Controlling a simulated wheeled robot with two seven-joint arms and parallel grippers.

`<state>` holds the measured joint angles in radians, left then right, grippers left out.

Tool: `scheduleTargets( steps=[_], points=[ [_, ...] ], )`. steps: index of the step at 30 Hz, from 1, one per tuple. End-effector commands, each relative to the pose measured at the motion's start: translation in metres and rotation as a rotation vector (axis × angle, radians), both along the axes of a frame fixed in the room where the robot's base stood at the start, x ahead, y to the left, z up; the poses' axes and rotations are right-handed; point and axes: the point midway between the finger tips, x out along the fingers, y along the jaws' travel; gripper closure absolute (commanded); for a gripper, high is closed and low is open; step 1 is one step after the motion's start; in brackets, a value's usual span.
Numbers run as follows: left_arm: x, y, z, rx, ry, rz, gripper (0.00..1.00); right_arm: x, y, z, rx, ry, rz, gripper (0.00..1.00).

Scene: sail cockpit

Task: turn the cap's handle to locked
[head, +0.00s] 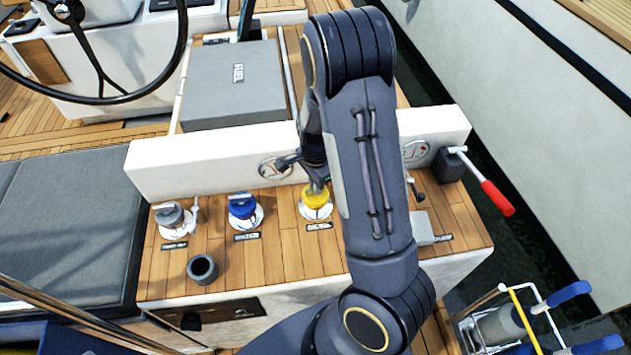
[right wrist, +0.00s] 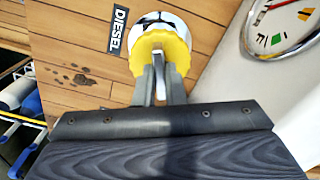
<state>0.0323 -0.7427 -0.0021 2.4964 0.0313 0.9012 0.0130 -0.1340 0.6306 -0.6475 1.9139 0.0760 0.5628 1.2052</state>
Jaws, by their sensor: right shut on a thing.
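The yellow cap (head: 316,197) sits on a round metal fitting in the teak top, rightmost of three caps. In the right wrist view the yellow cap (right wrist: 163,43) lies beside a black DIESEL label (right wrist: 119,31). My right gripper (right wrist: 160,67) reaches over the cap's near edge and is shut on its handle (right wrist: 158,56), a pale bar mostly hidden between the fingers. In the head view my right gripper (head: 316,180) comes down on the cap from above, partly behind my arm. Which way the handle points is hard to tell. My left gripper is not in view.
A blue cap (head: 242,207) and a grey cap (head: 170,215) stand to the left, with a dark cup (head: 202,269) in front. A white upright panel (head: 205,163) with gauges rises behind. A red-handled lever (head: 497,197) sticks out at right. Dark wet-looking spots mark the wood near the cap.

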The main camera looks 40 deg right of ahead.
Motion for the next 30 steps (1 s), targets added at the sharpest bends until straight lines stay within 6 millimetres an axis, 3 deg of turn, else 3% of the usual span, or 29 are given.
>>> scheduleTargets(
  steps=[17, 18, 23, 30],
  points=[
    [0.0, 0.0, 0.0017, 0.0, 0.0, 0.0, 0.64, 0.0001, 0.0, 0.0001, 0.0, 0.0, -0.035, 1.0],
    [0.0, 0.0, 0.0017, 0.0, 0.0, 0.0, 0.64, 0.0001, 0.0, 0.0001, 0.0, 0.0, -0.035, 0.89],
    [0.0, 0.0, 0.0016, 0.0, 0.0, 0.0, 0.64, 0.0001, 0.0, 0.0001, 0.0, 0.0, -0.034, 0.68],
    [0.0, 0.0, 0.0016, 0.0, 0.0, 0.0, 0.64, 0.0001, 0.0, 0.0002, 0.0, 0.0, -0.034, 0.68]
  ],
)
